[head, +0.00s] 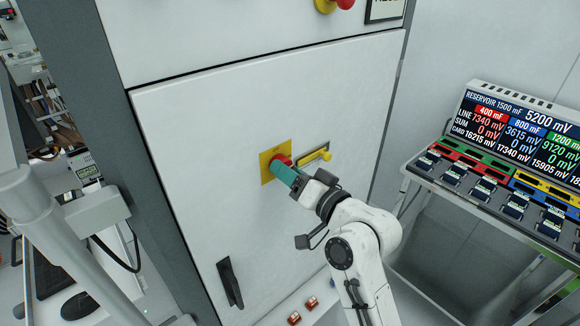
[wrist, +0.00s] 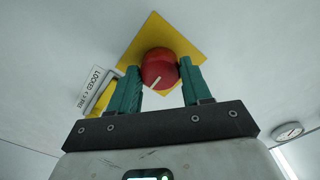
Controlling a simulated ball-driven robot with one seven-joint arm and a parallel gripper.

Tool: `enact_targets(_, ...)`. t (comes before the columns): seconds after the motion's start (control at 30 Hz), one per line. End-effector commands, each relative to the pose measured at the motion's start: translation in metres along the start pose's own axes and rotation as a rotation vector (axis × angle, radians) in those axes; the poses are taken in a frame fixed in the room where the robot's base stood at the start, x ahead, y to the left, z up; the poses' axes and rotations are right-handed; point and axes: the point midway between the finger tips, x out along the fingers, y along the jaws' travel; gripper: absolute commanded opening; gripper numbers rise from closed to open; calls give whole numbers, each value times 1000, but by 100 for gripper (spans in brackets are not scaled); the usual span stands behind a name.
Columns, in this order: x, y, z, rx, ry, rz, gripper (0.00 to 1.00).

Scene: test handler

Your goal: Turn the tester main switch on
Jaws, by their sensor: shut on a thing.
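The tester main switch is a red rotary knob (head: 281,161) on a yellow square plate (head: 266,168), set in the white cabinet door. In the wrist view the red knob (wrist: 159,68) sits between the two green fingers, in front of its yellow plate (wrist: 188,36). A pale line on the knob's face runs slightly tilted. My gripper (head: 283,172) reaches the knob from the lower right in the head view. My gripper (wrist: 159,78) is shut on the knob, with a finger on each side. The fingers hide part of the knob in the head view.
A yellow handle (head: 315,155) is right beside the switch. A black door handle (head: 230,283) is lower left. A red emergency button (head: 340,3) is above. A display rack (head: 520,130) stands right.

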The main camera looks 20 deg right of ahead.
Motion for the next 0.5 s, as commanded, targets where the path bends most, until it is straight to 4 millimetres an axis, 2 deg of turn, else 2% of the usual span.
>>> enact_targets(0.5,0,1,1,98,-1,1,18)
